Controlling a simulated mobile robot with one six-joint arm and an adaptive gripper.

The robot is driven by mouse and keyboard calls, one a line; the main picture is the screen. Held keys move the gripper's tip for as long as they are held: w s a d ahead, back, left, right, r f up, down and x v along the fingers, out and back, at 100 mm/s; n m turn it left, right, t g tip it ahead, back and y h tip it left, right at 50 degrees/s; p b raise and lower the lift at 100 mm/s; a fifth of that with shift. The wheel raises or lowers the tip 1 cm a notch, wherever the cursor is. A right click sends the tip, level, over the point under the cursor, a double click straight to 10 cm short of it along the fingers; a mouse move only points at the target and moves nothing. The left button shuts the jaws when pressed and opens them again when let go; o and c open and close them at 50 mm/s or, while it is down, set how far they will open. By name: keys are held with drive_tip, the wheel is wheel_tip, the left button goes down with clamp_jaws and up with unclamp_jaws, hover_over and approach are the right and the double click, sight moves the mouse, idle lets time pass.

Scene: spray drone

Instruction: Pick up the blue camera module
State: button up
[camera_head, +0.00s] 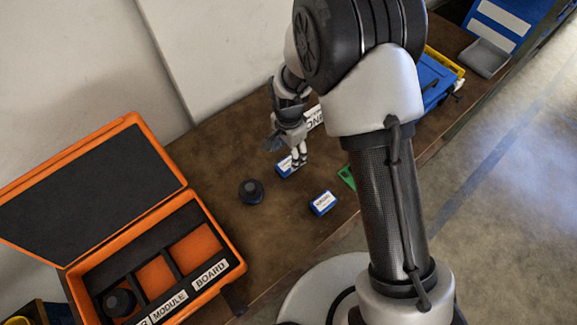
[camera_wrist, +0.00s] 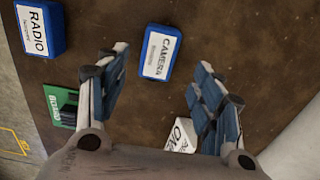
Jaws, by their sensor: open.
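The blue camera module (camera_wrist: 161,52) is a small box with a white label reading CAMERA. It lies flat on the brown table, ahead of my gripper (camera_wrist: 162,60) in the wrist view and roughly between its fingertips. In the head view the camera module (camera_head: 285,167) sits just beneath my gripper (camera_head: 299,158), which partly covers it. My gripper is open and empty, its two fingers spread wide. I cannot tell exactly how high the fingertips are above the module.
A similar blue radio module (camera_wrist: 40,30) and a green board (camera_wrist: 62,106) lie to the left in the wrist view. A dark round part (camera_head: 251,192) stands near the open orange case (camera_head: 236,262), which has labelled compartments. A blue bin (camera_head: 436,82) stands farther right.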

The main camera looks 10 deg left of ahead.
sight(288, 162)
drive_tip(key=shift+s+f+b, duration=0.15)
drive_tip(key=shift+f+b, duration=0.4)
drive_tip(key=shift+f, duration=1)
drive_tip(key=shift+s+f+b, duration=0.1)
drive_tip(key=shift+f+b, duration=0.4)
drive_tip(key=shift+f, duration=1)
drive_tip(key=shift+r, duration=0.1)
drive_tip(key=shift+c, duration=0.2)
drive_tip(key=c, duration=1.1)
drive_tip(key=shift+r, duration=0.1)
drive_tip(key=shift+c, duration=0.3)
